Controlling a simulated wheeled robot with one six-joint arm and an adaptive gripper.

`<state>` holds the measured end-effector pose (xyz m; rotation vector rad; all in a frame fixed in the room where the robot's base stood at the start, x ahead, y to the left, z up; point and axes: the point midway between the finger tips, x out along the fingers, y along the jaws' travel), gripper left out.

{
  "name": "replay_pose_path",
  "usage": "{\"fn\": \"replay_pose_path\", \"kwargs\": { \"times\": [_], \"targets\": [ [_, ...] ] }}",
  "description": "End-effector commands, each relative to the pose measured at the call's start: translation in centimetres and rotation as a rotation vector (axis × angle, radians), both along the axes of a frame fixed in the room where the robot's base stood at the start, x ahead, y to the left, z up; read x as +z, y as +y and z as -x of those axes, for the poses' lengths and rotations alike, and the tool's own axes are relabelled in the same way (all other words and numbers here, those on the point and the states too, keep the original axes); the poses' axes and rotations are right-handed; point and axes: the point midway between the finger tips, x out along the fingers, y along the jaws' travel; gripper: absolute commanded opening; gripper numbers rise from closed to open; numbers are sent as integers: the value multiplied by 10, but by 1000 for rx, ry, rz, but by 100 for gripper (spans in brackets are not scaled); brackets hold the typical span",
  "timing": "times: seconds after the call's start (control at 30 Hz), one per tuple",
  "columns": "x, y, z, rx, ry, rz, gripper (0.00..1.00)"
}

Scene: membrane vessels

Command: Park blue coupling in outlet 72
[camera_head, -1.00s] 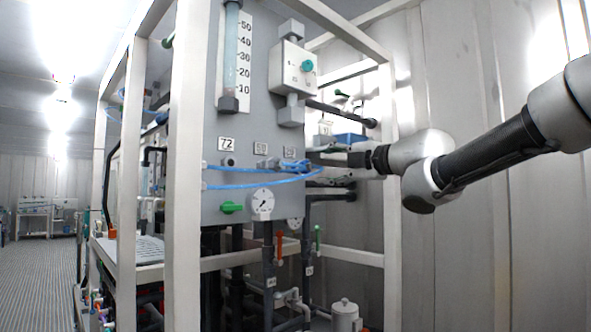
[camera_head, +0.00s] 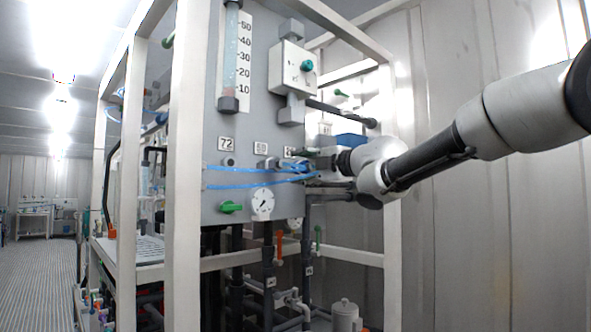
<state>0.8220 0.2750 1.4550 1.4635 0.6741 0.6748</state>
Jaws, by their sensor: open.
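The outlet 72 port (camera_head: 228,162) is a small dark fitting on the grey panel, under the label "72" (camera_head: 226,143). Its mouth looks empty. The blue coupling (camera_head: 291,165) is at the panel's right side, by the rightmost of the row of labelled outlets. A blue hose (camera_head: 245,170) runs left from it, and a second blue strand sags below. My gripper (camera_head: 309,164) reaches in from the right, close beside the coupling. Its jaws are open. The fingers are small and overlap the coupling, so I cannot tell whether they are around it.
A middle outlet (camera_head: 262,162) lies between. A pressure gauge (camera_head: 262,201) and green valve handle (camera_head: 231,207) sit below the hoses. A white frame post (camera_head: 185,180) stands left of the panel. A valve box (camera_head: 293,70) and flow tube (camera_head: 231,55) are above.

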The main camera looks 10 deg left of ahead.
Motion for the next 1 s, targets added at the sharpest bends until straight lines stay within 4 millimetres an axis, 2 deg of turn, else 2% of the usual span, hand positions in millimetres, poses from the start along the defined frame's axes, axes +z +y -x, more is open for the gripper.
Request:
{"fn": "replay_pose_path", "kwargs": {
  "times": [0.9,1.0],
  "targets": [
    [0,0,0,0,0,0,54],
    [0,0,0,0,0,0,38]
  ]
}}
